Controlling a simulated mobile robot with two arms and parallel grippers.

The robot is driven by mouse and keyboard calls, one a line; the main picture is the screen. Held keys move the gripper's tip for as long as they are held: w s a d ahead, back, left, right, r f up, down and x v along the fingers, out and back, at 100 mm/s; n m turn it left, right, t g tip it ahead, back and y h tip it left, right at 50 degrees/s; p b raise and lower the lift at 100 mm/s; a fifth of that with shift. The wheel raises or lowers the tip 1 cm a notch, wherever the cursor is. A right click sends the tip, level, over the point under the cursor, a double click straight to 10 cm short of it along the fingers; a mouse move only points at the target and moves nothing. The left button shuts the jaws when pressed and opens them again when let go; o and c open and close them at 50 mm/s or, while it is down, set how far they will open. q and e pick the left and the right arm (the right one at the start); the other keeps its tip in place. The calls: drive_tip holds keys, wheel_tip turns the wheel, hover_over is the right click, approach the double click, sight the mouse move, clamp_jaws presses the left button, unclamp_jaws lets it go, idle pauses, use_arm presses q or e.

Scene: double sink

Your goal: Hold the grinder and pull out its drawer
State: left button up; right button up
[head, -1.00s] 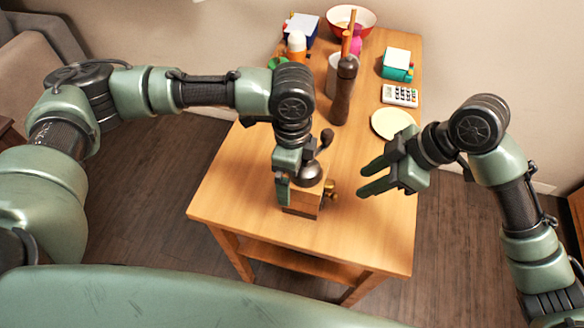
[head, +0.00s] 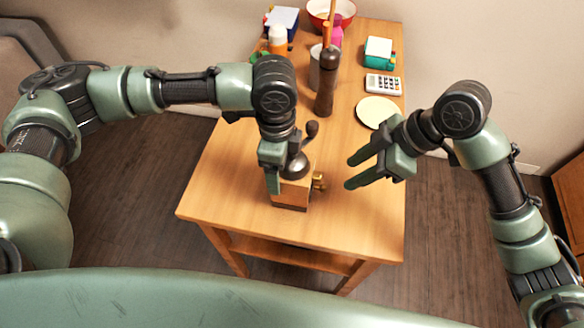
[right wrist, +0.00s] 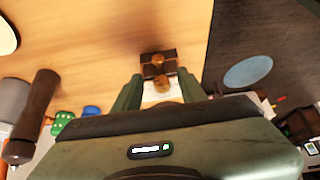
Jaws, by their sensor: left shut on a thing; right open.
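The grinder (head: 293,191) is a wooden box with a dark base, a domed metal top and a crank with a dark knob. It stands upright near the table's front. My left gripper (head: 272,182) is shut on its left side, partly hiding it. The drawer's brass knob (head: 319,182) sticks out of the grinder's right side; the drawer front is hard to make out in the head view. My right gripper (head: 347,172) is open and empty, right of the knob and apart from it. In the right wrist view the knob (right wrist: 157,60) shows ahead, between the open fingers (right wrist: 158,92).
The wooden table (head: 230,200) is clear at its front. Behind stand a tall dark mill (head: 326,85), a pale round plate (head: 378,112), a calculator (head: 383,84), a teal-and-white box (head: 379,51) and a red-rimmed bowl (head: 322,12). The plate lies close to my right wrist.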

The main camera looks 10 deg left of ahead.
drive_tip(key=d+f+y, duration=0.5)
drive_tip(key=d+y, duration=0.2)
drive_tip(key=x, duration=1.2)
drive_tip(key=shift+w+a+r, duration=0.1)
drive_tip(key=shift+w+r, duration=0.1)
drive_tip(key=shift+r, duration=0.2)
clamp_jaws()
idle(0.6)
